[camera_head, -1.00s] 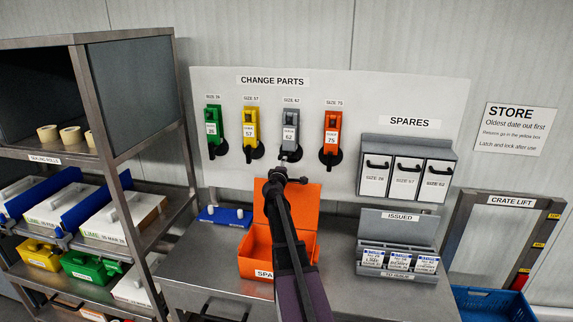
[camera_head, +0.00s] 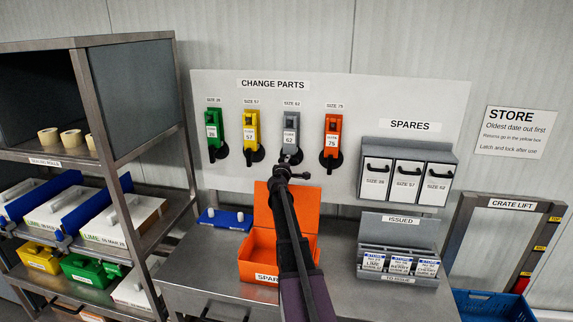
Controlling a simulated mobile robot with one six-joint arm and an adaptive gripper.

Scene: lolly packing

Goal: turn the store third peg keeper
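The third peg from the left on the change parts board carries a grey size 62 part (camera_head: 291,128) with a white label, hanging upright. Its black keeper (camera_head: 297,158) shows at the part's lower end, partly hidden behind my gripper. My gripper (camera_head: 283,162) is seen from behind, just below and in front of that keeper. I cannot tell whether it touches the keeper. Its fingers are too small and dark to tell open from shut.
Green (camera_head: 214,130), yellow (camera_head: 250,132) and orange (camera_head: 332,135) parts hang on neighbouring pegs. An open orange box (camera_head: 257,258) stands on the bench below my arm. Spares bins (camera_head: 407,180) and an issued rack (camera_head: 398,245) are at right, a shelf rack (camera_head: 118,150) at left.

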